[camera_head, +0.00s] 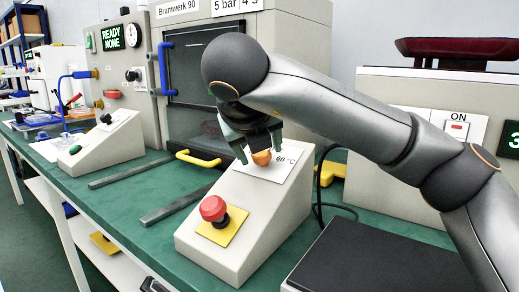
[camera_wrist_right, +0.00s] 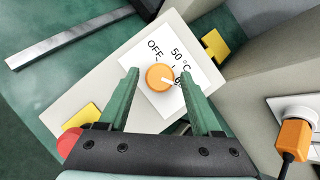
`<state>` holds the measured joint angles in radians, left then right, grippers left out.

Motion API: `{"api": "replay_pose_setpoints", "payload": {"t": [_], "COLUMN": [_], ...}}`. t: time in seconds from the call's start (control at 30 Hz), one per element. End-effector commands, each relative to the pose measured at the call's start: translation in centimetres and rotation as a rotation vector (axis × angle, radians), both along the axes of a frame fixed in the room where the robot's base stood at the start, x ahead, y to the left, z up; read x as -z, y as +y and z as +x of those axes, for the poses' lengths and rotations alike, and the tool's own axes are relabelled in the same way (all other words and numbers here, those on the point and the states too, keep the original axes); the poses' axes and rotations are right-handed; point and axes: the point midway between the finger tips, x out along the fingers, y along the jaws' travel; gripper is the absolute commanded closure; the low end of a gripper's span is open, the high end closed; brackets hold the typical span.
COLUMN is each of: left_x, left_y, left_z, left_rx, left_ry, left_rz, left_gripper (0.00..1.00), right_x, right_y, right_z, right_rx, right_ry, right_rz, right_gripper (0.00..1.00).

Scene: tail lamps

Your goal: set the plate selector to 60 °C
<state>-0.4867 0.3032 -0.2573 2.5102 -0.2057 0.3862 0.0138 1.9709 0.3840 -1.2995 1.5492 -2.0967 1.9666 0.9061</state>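The plate selector is an orange round knob (camera_head: 262,158) on a white label plate (camera_head: 284,163) on the sloped face of a grey console (camera_head: 262,208). In the right wrist view the knob (camera_wrist_right: 160,77) has a white mark that seems to point to the lower right, towards the partly hidden 60 marking. OFF and 50 °C are readable beside it. My right gripper (camera_head: 259,153) is over the knob, with one green finger on each side. In the wrist view my right gripper (camera_wrist_right: 159,72) is open, with gaps between fingers and knob. My left gripper is not in view.
A red mushroom button (camera_head: 213,208) on a yellow plate sits lower on the same console. Another sloped console (camera_head: 104,142) is to the left. A dark flat plate (camera_head: 380,258) lies at right.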

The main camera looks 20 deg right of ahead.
Motion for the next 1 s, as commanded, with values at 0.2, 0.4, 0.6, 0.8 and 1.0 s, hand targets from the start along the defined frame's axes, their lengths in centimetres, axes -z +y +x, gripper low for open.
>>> {"api": "replay_pose_setpoints", "payload": {"t": [0.2, 0.4, 0.6, 0.8, 1.0], "left_x": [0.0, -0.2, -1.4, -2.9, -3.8], "left_y": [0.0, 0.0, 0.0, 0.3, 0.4], "left_z": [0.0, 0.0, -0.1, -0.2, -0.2], "left_rx": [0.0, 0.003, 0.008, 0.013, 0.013], "left_ry": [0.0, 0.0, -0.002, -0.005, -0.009], "left_rz": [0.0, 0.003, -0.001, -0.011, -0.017], "left_gripper": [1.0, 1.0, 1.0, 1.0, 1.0], "right_x": [0.0, -0.5, -3.1, -5.9, -7.8], "right_y": [0.0, 0.2, 1.3, 2.6, 3.7], "right_z": [0.0, -0.4, -2.6, -5.5, -7.6], "right_rx": [0.0, -0.003, -0.004, -0.002, -0.002], "right_ry": [0.001, 0.0, -0.005, -0.005, -0.002], "right_rz": [-0.001, 0.0, -0.003, -0.004, -0.003], "right_gripper": [0.26, 0.26, 0.26, 0.26, 0.26]}}
